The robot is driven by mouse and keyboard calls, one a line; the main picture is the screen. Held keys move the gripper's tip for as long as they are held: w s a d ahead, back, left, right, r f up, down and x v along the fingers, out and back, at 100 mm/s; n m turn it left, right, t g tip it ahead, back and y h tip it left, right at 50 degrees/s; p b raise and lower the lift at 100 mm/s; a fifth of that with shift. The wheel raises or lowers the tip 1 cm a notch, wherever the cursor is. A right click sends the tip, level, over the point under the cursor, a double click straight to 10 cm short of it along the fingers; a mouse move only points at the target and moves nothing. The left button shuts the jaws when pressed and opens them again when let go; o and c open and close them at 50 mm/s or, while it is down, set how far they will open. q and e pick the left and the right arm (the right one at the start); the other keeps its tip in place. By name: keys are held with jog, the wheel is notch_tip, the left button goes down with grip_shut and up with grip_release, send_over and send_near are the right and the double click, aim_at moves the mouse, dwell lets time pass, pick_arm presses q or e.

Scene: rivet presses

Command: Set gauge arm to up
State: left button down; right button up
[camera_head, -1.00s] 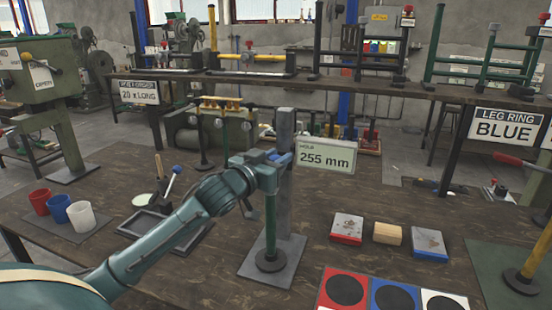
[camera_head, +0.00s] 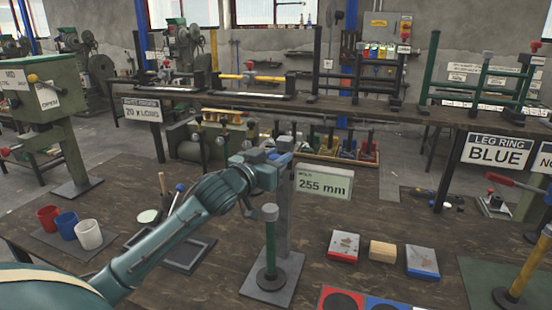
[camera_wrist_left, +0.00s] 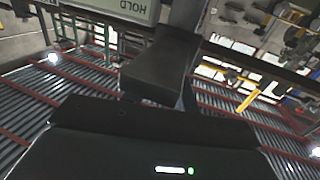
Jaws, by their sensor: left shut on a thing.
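The gauge stand has a grey upright post (camera_head: 283,230) on a grey base plate (camera_head: 262,290), with a sign reading 255 mm (camera_head: 323,183) beside it. A green leg with a grey top (camera_head: 270,235) stands upright on the plate through a dark ring foot. My left gripper (camera_head: 278,156) is shut on the gauge arm near the top of the post, with a clear gap above the leg's top. The arm is mostly hidden by the gripper in the head view. In the left wrist view a dark block (camera_wrist_left: 160,65) shows by the jaws. My right gripper is not in view.
Red, blue and white cups (camera_head: 88,235) stand at left near a dark tray frame (camera_head: 190,255). Coloured pads (camera_head: 345,300) lie at the front. A rack bench (camera_head: 400,108) stands behind.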

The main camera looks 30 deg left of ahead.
pick_arm(q)
jog(key=shift+a+r, duration=0.1)
jog(key=shift+r, duration=0.35)
jog(key=c, duration=1.5)
grip_release()
jog(key=shift+o, duration=0.8)
jog(key=shift+f, duration=0.15)
jog(key=shift+f, duration=0.1)
jog(key=shift+s, duration=0.35)
jog(key=s+b, duration=0.3)
jog(key=s, duration=0.9)
jog(key=shift+s, duration=0.25)
jog(key=shift+a, duration=0.1)
